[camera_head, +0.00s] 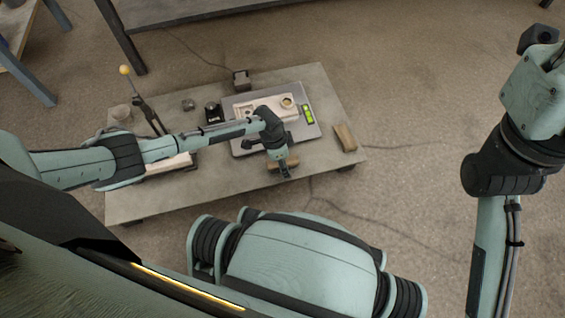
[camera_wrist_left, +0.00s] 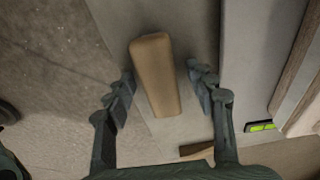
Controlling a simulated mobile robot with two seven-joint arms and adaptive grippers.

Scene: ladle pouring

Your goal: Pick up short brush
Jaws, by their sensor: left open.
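A tan wooden block (camera_head: 273,164), which I take to be the short brush, lies near the front edge of the low table. No bristles show. In the left wrist view the block (camera_wrist_left: 153,72) lies between and beyond the two fingers of my open left gripper (camera_wrist_left: 165,92), with gaps on both sides. In the head view my left gripper (camera_head: 285,172) points down over this block and hides part of it. A second wooden block (camera_head: 345,137) lies near the table's right edge; it partly shows in the left wrist view (camera_wrist_left: 195,150). My right gripper is out of view.
The grey table (camera_head: 225,188) also holds a grey tray (camera_head: 245,148) with a pale mould (camera_head: 265,106) and a green level (camera_head: 308,113). A black object (camera_head: 213,112) and a yellow-knobbed lever (camera_head: 125,71) stand left. The table front is mostly bare.

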